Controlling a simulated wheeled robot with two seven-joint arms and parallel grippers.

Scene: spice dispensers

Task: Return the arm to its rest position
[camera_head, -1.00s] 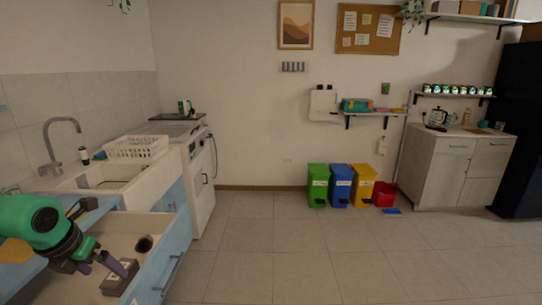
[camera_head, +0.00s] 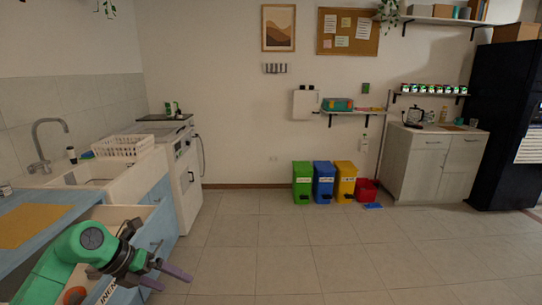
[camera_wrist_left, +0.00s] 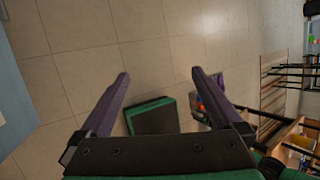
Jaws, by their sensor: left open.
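My left arm, green and black, comes in from the lower left of the head view. Its gripper (camera_head: 173,277) has two purple fingers, held apart with nothing between them. It hangs in front of the blue cabinet front below the sink. In the left wrist view the same gripper (camera_wrist_left: 161,78) shows both fingers spread over the tiled floor. My right gripper is not in view.
A pale drawer (camera_head: 128,214) stands open behind my left arm, partly hidden. A blue counter with a yellow board (camera_head: 32,225) is at left. The tiled floor ahead is clear.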

